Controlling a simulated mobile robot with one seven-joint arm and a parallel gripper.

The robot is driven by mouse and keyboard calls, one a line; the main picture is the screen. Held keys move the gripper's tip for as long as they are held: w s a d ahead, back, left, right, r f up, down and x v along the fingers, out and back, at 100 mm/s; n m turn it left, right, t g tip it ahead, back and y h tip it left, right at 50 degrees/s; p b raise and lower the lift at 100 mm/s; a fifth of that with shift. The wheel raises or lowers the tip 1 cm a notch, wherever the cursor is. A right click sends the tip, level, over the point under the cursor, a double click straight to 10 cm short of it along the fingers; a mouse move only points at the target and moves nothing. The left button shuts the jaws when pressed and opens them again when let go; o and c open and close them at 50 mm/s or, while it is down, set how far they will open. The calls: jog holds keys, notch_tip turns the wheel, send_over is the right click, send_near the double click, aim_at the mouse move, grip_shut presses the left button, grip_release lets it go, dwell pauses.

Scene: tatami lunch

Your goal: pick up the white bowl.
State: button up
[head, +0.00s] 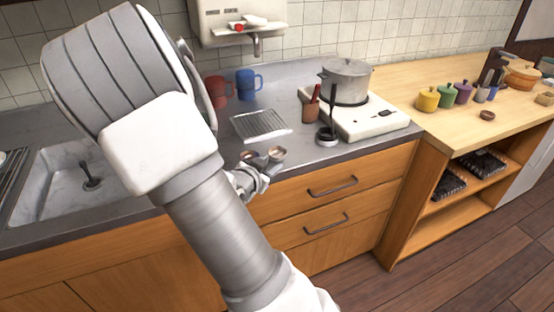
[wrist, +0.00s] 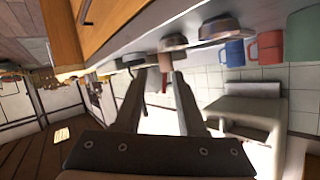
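Two small bowls sit close together near the counter's front edge, by my gripper. The right one (head: 277,154) has a pale rim; the left one (head: 249,156) is partly hidden. I cannot tell for sure which is the white bowl. My gripper (head: 258,180) is at the counter's front edge, just in front of the bowls in the picture. In the wrist view its fingers (wrist: 160,82) are apart, with nothing between them. The bowls lie beyond the fingertips.
A drying rack (head: 261,125), red mug (head: 217,91) and blue mug (head: 246,84) stand behind. A pot (head: 346,80) sits on the white stove (head: 368,117), with a brown utensil holder (head: 310,110) beside it. A sink (head: 85,175) is left. A white heater (head: 225,28) hangs above.

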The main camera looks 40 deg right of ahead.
aim_at(285, 155)
jog(key=b+x, duration=0.1)
jog(key=x, duration=0.4)
jog(key=shift+w+d+f, duration=0.15)
jog(key=shift+d, duration=0.15)
jog(key=b+x, duration=0.1)
jog(key=x, duration=0.4)
jog(key=shift+f+b, duration=0.1)
jog(key=shift+b, duration=0.2)
jog(key=shift+c, duration=0.2)
grip_shut()
